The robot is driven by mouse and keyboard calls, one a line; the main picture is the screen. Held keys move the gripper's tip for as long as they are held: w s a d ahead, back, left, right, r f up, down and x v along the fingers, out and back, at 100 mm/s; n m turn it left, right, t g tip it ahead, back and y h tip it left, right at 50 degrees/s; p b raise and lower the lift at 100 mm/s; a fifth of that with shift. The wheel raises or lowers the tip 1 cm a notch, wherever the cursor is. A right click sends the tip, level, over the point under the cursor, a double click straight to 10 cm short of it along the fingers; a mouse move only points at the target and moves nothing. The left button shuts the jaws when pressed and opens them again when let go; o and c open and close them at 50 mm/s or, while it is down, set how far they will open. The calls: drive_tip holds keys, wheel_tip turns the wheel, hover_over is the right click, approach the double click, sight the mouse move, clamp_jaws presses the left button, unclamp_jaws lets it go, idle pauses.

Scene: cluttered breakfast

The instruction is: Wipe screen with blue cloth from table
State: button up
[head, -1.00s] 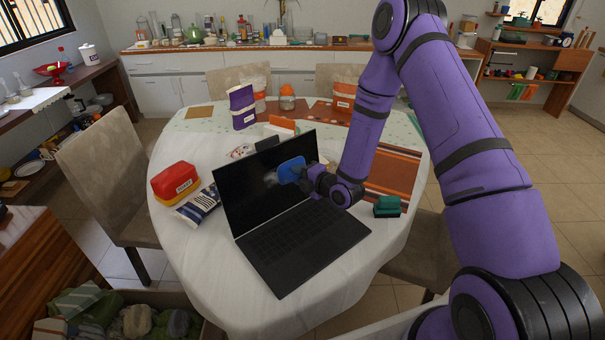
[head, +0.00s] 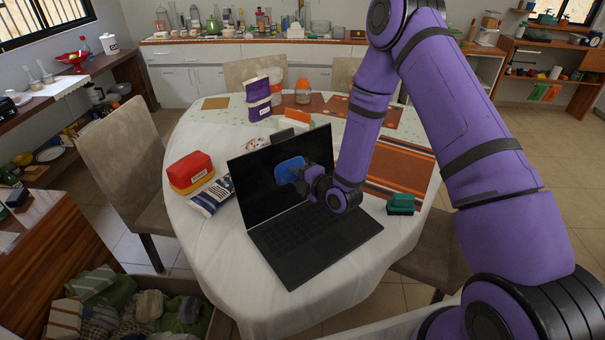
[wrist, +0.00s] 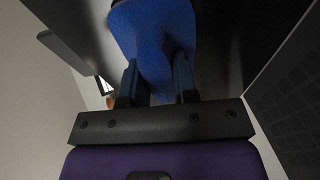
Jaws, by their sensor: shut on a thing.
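The open black laptop (head: 315,243) stands on the round table, its dark screen (head: 258,192) tilted back. My gripper (head: 308,181) is in front of the screen and shut on the blue cloth (head: 288,170). The cloth lies flat against or very close to the middle of the screen; exact contact cannot be told. In the wrist view, the blue cloth (wrist: 152,45) spreads beyond both fingers of my gripper (wrist: 158,85), with the dark screen (wrist: 222,40) behind it.
A red and yellow box (head: 190,173) and a dark packet (head: 212,194) are left of the laptop. A green block (head: 401,204) is to its right. A purple package (head: 257,98) and a jar (head: 303,91) stand behind. The white tablecloth (head: 230,270) is clear at front left.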

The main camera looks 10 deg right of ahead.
sight(288, 181)
drive_tip(key=shift+s+a, duration=0.35)
drive_tip(key=shift+a, duration=0.45)
drive_tip(key=shift+s+a, duration=0.35)
drive_tip(key=shift+a, duration=0.45)
drive_tip(key=shift+w+a, duration=0.1)
drive_tip(key=shift+a, duration=0.05)
drive_tip(key=shift+w+d, duration=0.7)
drive_tip(key=shift+d, duration=1)
drive_tip(key=shift+w+d, duration=0.75)
drive_tip(key=shift+d, duration=1)
drive_tip(key=shift+w+d, duration=0.7)
drive_tip(key=shift+d, duration=1)
drive_tip(key=v, duration=0.6)
drive_tip(key=shift+s+a, duration=0.2)
drive_tip(key=shift+a, duration=0.2)
